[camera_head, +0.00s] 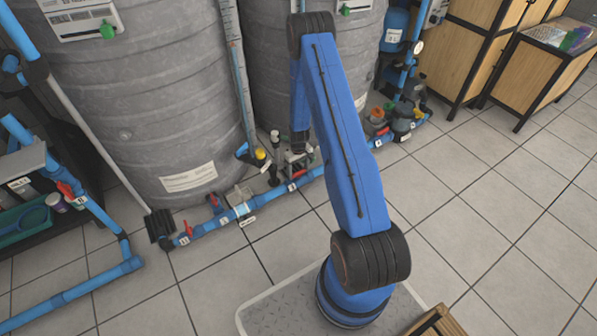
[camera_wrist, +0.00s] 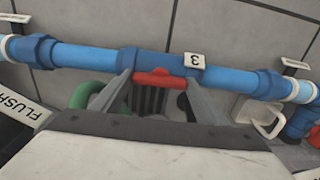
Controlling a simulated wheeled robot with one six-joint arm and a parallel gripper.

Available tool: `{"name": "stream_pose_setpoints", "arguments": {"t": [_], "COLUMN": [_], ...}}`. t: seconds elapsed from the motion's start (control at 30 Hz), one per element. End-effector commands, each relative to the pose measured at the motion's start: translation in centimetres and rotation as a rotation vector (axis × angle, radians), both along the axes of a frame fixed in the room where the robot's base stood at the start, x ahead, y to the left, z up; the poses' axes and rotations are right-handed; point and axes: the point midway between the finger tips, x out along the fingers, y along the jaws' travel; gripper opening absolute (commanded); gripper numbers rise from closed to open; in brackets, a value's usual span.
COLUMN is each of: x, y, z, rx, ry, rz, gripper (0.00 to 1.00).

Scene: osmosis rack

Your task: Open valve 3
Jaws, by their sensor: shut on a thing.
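Valve 3 is a blue valve body (camera_wrist: 150,62) in a blue pipe, with a red handle (camera_wrist: 158,79) and a small tag marked 3 (camera_wrist: 194,61), upside down in the wrist view. My gripper (camera_wrist: 158,88) has one finger on each side of the red handle and is shut on it. The handle's visible edge runs roughly along the pipe; the rest of it is hard to make out. In the head view the tag 3 (camera_head: 292,187) shows on the floor pipe below my gripper (camera_head: 299,160). My arm and gripper partly hide the valve there.
Large grey tanks (camera_head: 150,100) stand behind the pipe. Other red-handled valves (camera_head: 187,228) sit along it to the left. A green curved part (camera_wrist: 86,95) and a white hook-like part (camera_wrist: 262,115) flank my gripper. Open tiled floor (camera_head: 470,210) lies to the right.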

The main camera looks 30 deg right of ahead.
Motion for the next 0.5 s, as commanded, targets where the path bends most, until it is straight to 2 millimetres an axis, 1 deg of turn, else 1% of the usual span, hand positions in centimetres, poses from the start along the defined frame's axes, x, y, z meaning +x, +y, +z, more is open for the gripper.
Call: {"name": "stream_pose_setpoints", "arguments": {"t": [0.43,0.47,0.5], "x": [0.01,0.01,0.01], "y": [-0.01,-0.01,-0.01], "z": [0.02,0.02,0.02], "rx": [0.0,0.0,0.0], "ry": [0.0,0.0,0.0], "rz": [0.01,0.01,0.009], "gripper": [0.45,0.74,0.84]}}
